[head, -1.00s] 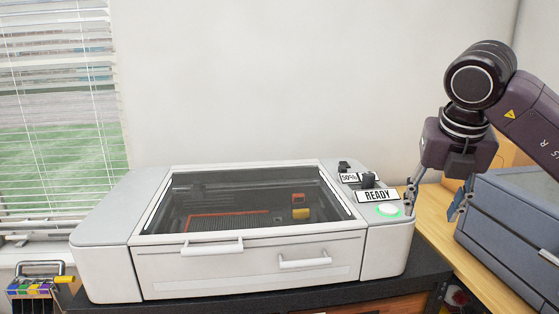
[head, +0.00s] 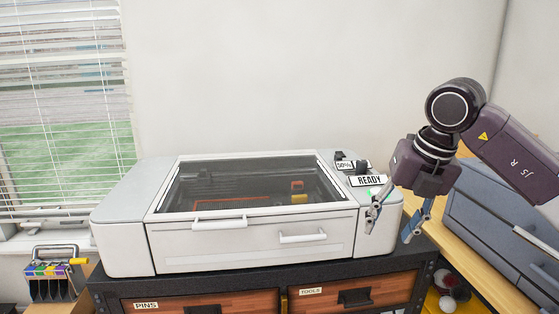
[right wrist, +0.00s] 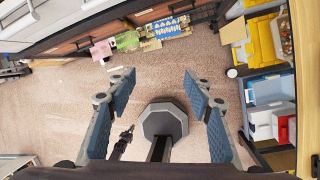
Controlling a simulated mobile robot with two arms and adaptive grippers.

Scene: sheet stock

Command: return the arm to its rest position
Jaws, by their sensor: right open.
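My right gripper (head: 392,228) is in the head view at the right, in front of the right end of the white machine (head: 250,240). Its fingers point down, stand apart and hold nothing. In the right wrist view my right gripper (right wrist: 160,95) also shows open, with bare floor (right wrist: 165,75) between and beyond the fingers. The right arm comes in from the right edge. My left gripper is not in view.
The machine has a dark glass lid and stands on a dark cabinet with drawers (head: 230,300). A blue-grey chest (head: 500,215) sits on a wooden bench at the right, close to the arm. Shelves with yellow bins (right wrist: 262,40) show in the right wrist view.

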